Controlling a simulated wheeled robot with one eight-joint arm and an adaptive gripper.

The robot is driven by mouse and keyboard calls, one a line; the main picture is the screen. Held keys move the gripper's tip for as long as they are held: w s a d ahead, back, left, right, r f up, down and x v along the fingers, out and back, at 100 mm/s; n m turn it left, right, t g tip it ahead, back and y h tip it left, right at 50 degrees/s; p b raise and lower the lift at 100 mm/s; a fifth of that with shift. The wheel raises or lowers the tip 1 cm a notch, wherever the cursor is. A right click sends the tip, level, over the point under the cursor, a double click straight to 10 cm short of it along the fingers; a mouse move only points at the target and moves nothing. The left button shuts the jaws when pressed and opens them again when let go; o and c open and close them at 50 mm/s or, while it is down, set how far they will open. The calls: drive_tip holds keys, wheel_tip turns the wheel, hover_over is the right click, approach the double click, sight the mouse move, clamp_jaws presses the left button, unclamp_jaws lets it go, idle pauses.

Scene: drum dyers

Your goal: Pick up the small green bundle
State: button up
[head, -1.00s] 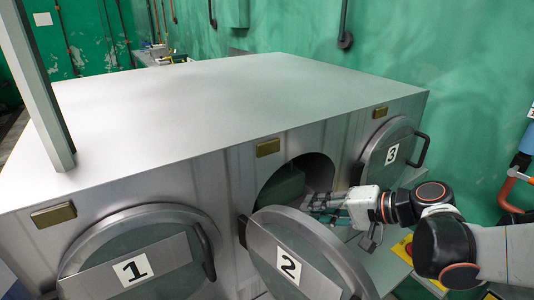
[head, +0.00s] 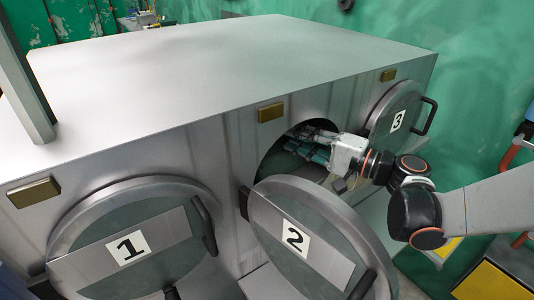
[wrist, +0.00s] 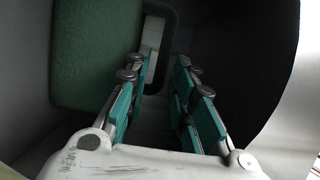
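A green, cloth-like block, which looks like the green bundle (wrist: 92,55), lies inside the drum at the upper left of the wrist view. It is just left of my left finger; I cannot tell whether they touch. In the head view I cannot make it out clearly in the dark opening. My gripper (wrist: 162,80) is open, with its two teal-padded fingers apart and nothing between them. In the head view my gripper (head: 302,143) reaches into the opening of drum 2.
The round door marked 2 (head: 335,268) stands open in front of the opening, below my arm. Doors 1 (head: 95,262) and 3 (head: 385,112) flank it. The dark drum wall (wrist: 235,50) curves close on the right.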

sight(279, 131)
drive_tip(key=shift+b+x, duration=0.55)
drive_tip(key=shift+x, duration=2.3)
drive_tip(key=shift+r, duration=0.15)
clamp_jaws()
